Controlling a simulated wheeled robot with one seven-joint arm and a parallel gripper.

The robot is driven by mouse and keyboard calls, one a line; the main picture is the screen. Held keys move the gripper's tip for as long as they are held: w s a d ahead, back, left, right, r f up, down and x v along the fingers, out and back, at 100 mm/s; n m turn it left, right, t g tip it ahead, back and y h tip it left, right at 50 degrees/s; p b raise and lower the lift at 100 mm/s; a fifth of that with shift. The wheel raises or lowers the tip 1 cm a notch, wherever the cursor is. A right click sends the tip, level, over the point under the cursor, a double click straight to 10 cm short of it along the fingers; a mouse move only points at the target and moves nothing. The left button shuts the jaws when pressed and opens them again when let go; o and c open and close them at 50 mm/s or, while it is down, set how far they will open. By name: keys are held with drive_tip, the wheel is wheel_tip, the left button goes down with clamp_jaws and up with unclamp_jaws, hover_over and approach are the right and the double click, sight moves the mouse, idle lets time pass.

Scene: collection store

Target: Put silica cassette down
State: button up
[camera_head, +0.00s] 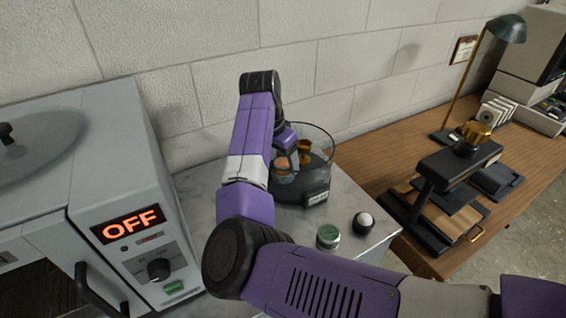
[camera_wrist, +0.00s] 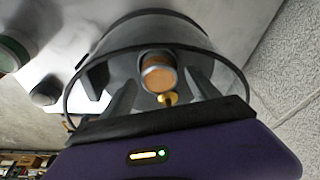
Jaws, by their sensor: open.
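The silica cassette appears to be the small cylinder with an orange-brown top (camera_wrist: 158,74), inside a round glass vessel with a dark base (camera_head: 318,180). In the head view its orange part (camera_head: 284,178) shows low in the vessel, partly hidden by my gripper. My gripper (camera_head: 286,160) reaches down into the vessel from above. In the wrist view its two fingers (camera_wrist: 161,80) are apart, one on each side of the cylinder, with gaps visible. A small gold object (camera_head: 305,152) stands close beside the cylinder; it also shows in the wrist view (camera_wrist: 167,99).
A green-lidded jar (camera_head: 328,237) and a dark knob with a white top (camera_head: 363,222) sit on the marble top before the vessel. A grey oven (camera_head: 110,180) reading OFF is left. A wooden desk with a black press (camera_head: 455,165) and lamp (camera_head: 507,28) is right.

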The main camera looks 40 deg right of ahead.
drive_tip(key=b+v, duration=0.1)
drive_tip(key=v, duration=1)
drive_tip(key=shift+a, duration=0.1)
